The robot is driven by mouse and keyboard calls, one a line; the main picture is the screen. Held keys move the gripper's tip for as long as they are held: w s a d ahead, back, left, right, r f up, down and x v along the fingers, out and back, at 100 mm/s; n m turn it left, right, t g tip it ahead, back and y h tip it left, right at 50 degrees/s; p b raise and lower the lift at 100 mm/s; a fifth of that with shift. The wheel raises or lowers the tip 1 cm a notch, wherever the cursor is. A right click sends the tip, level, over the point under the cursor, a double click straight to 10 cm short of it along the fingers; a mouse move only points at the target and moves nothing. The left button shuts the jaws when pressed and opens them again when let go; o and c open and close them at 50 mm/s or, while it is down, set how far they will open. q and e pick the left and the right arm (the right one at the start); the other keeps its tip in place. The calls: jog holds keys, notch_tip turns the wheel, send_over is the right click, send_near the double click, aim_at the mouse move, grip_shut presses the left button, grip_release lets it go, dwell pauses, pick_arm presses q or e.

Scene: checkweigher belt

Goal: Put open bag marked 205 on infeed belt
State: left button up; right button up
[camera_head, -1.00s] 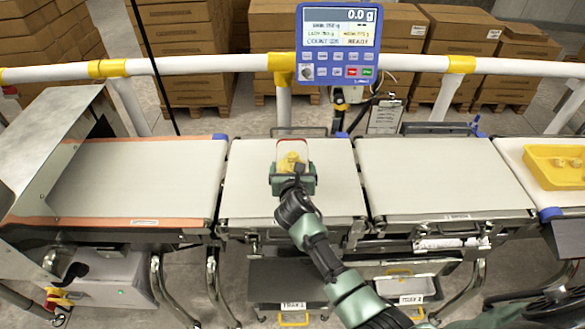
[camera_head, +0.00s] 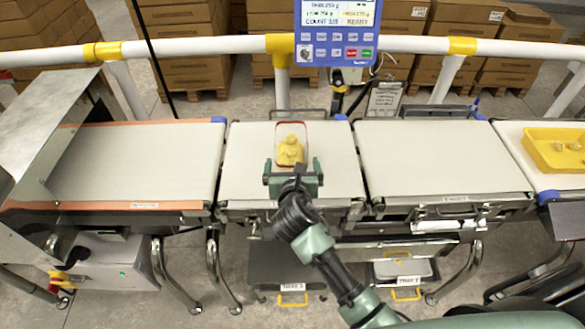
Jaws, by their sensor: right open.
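A bag (camera_head: 291,133) with a pale body, red edging and yellow contents lies on the second belt from the left (camera_head: 243,165). Any number on it is too small to read. My right gripper (camera_head: 293,170) is open at the near end of the bag, its two fingers spread left and right. The bag's near end is partly hidden by the gripper; I cannot tell whether they touch. Neighbouring belts are the orange-edged belt (camera_head: 130,165) on the left and the bare belt (camera_head: 440,160) on the right. Which is labelled infeed is not readable. My left gripper is not in view.
A steel hood (camera_head: 45,120) covers the far-left belt end. A yellow tray (camera_head: 535,160) with small pieces stands at the right. A white rail (camera_head: 220,45) and the blue display (camera_head: 335,45) stand behind the belts. Trays hang below.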

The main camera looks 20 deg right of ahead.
jog(key=shift+v, duration=1.15)
